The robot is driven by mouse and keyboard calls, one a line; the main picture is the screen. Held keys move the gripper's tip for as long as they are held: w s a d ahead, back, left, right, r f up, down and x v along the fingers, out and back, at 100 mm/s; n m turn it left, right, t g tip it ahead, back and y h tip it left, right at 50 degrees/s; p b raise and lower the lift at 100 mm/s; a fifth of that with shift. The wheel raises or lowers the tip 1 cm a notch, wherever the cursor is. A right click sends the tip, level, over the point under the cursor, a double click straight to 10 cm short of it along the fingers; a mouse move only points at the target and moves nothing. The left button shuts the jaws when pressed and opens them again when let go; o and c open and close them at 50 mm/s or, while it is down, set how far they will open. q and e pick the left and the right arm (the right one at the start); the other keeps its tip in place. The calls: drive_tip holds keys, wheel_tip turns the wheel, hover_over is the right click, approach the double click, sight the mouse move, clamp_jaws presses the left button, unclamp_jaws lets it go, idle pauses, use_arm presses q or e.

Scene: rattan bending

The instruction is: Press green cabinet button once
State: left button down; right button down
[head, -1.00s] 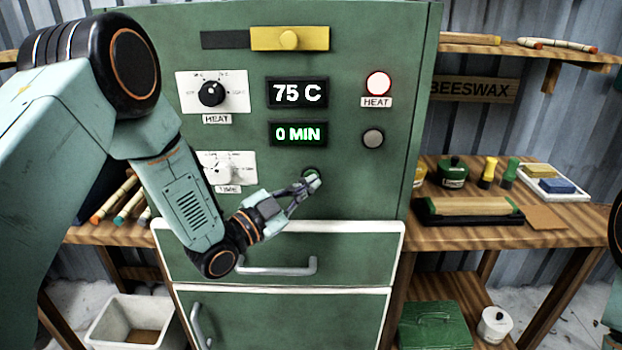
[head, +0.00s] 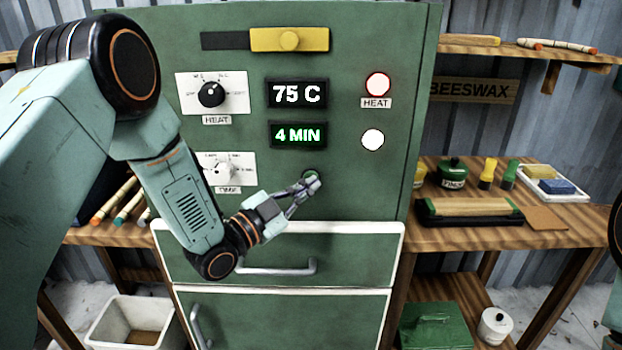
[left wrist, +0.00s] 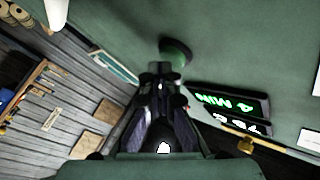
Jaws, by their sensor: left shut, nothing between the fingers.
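The green cabinet button (head: 310,174) sits on the front panel below the lower display; my fingertips hide most of it in the head view. In the left wrist view the round green button (left wrist: 175,52) shows just past my fingertips. My left gripper (head: 311,184) is shut and empty, with its tips at the button; I cannot tell whether they touch it. It also shows in the left wrist view (left wrist: 160,80). The lower display (head: 297,135) reads 4 MIN and the upper display (head: 297,93) reads 75 C. My right gripper is not in view.
The green cabinet (head: 350,40) has a heat knob (head: 211,94), a time knob (head: 222,171), a red-rimmed heat lamp (head: 378,84) and a lit white lamp (head: 372,139). A drawer handle (head: 280,268) sticks out below my gripper. A wooden bench (head: 560,218) with jars stands at right.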

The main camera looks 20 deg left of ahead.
use_arm(q)
drive_tip(key=shift+s+d, duration=0.1)
drive_tip(key=shift+s, duration=0.4)
drive_tip(key=shift+s+d+p, duration=0.15)
drive_tip(key=shift+s+d, duration=0.1)
drive_tip(key=shift+s, duration=0.55)
drive_tip(key=shift+s+d+p, duration=0.15)
drive_tip(key=shift+s+d, duration=0.05)
drive_tip(key=shift+s, duration=0.55)
drive_tip(key=shift+s+d+p, duration=0.15)
drive_tip(key=shift+s+d, duration=0.1)
drive_tip(key=shift+s, duration=0.55)
